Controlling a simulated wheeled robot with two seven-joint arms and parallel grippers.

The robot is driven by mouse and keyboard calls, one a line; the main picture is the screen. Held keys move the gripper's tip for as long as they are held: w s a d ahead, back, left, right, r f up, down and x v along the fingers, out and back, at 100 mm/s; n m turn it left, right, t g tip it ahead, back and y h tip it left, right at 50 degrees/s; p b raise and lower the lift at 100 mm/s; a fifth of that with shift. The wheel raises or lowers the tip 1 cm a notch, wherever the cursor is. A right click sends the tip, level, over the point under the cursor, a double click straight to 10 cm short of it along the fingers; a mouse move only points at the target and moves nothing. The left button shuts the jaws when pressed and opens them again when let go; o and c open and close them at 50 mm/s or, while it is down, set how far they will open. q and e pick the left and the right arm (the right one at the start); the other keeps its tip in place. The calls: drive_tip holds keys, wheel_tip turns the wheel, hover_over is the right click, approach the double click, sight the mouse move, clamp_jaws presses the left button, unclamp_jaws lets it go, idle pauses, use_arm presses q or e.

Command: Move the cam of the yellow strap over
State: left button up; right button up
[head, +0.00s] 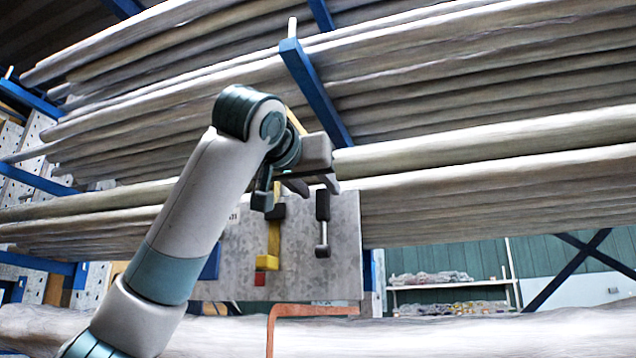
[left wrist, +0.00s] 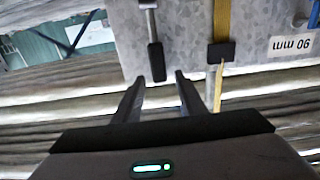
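The yellow strap (head: 273,240) hangs down a grey board, with its black cam (head: 276,212) on its upper part. In the left wrist view the strap (left wrist: 221,20) and cam (left wrist: 221,52) lie right of my fingers. To the strap's right in the head view is a black handle on a metal rod (head: 322,206). My left gripper (head: 313,186) is open and empty in front of the board's top. In the left wrist view the handle (left wrist: 156,62) shows between its fingertips (left wrist: 160,76), not visibly clamped. My right gripper is out of view.
The grey board (head: 345,240) hangs below stacked long pale poles (head: 480,190) on a rack with blue arms (head: 315,92). An orange bent bar (head: 310,310) is below the board. Shelves (head: 450,283) stand behind.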

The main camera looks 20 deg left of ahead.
use_arm(q)
drive_tip(key=shift+w, duration=0.45)
clamp_jaws()
